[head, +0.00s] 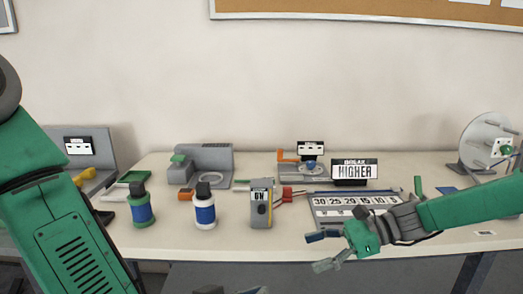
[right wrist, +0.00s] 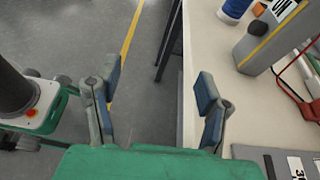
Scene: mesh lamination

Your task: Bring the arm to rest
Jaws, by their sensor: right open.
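My right gripper (head: 326,250) is at the lower right of the head view, its arm coming in from the right. It is open and empty, in front of the number board at the table's front edge. In the right wrist view its two blue-padded fingers (right wrist: 157,95) are spread wide, with floor and the table edge behind them and nothing between them. My left arm (head: 65,220) fills the left side of the head view. Its gripper cannot be made out; a small dark and green piece shows at the bottom edge.
The table (head: 200,240) holds a green bottle (head: 141,207), a blue and white bottle (head: 205,208), a grey meter (head: 261,208), a number board (head: 335,207), a "HIGHER" sign (head: 355,171), and a round disc device (head: 486,145). Grey floor (right wrist: 60,40) lies before the table.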

